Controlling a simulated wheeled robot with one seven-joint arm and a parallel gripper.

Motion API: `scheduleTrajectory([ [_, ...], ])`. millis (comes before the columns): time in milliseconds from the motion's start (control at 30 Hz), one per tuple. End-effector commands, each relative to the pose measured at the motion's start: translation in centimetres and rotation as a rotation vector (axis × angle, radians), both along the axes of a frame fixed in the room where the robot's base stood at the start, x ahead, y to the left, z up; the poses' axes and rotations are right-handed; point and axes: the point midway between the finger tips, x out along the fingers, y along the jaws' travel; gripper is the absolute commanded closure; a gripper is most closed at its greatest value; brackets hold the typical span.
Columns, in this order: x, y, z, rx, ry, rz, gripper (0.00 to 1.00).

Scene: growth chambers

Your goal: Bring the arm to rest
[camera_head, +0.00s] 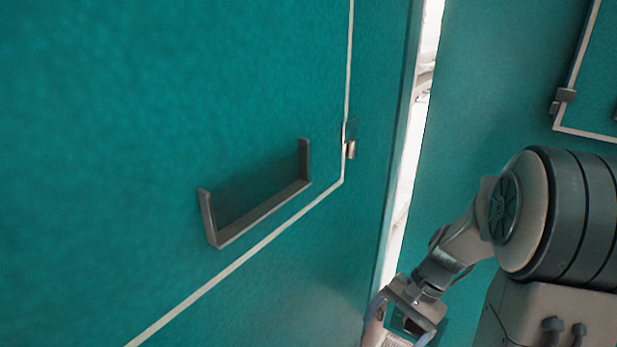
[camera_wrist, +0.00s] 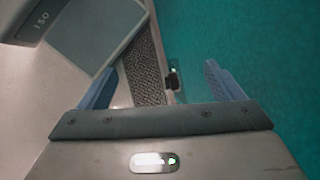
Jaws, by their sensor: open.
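My gripper (camera_head: 405,318) is low at the right of the head view, at the end of my arm, in front of the narrow bright gap beside the large teal door. In the wrist view my gripper (camera_wrist: 160,85) has its two blue fingers spread wide apart, with nothing held between them. My arm is folded, with its forearm slanting down to the left. In the head view the fingertips are partly cut off by the lower edge.
The large teal door (camera_head: 120,90) fills the left and carries a grey handle (camera_head: 255,217). A bright gap (camera_head: 405,170) runs along its right edge. Another teal panel (camera_head: 500,75) stands behind my arm.

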Motion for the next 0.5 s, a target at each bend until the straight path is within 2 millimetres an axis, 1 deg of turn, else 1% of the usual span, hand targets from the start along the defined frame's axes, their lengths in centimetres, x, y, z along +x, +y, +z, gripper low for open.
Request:
scheduleTrajectory([
  [33, -0.6, 0.4, 2.7, -0.037, -0.044, 0.052, 0.13],
  [100, -1.3, 0.8, 5.0, -0.084, -0.097, 0.121, 0.13],
  [300, -3.6, 1.5, 11.2, -0.214, -0.253, 0.312, 0.13],
  [500, -5.8, 1.9, 16.8, -0.335, -0.414, 0.489, 0.13],
])
